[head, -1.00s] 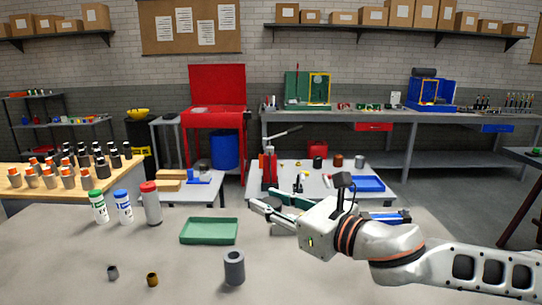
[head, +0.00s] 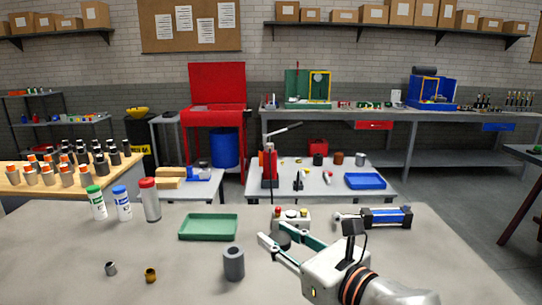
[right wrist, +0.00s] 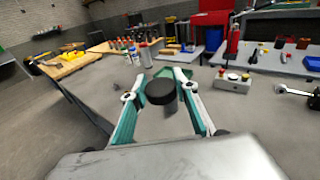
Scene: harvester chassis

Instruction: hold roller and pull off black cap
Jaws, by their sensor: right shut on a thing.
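My right gripper (head: 271,230) reaches in from the right over the grey table. Its two fingers are closed on the sides of a dark round piece, which looks like the black cap (head: 284,241). In the right wrist view the black cap (right wrist: 161,90) sits between the fingertips, its flat top facing up. A grey part shows under it there; I cannot tell whether it is joined to the cap. A grey cylinder (head: 234,265), perhaps the roller, stands upright left of the gripper with an open top. My left gripper is not in view.
A green tray (head: 208,227), several capped bottles (head: 150,201), a button box (head: 292,216) and a blue cylinder unit (head: 385,216) are on the table behind. A small grey ring (head: 111,269) and a brass ring (head: 150,275) lie front left.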

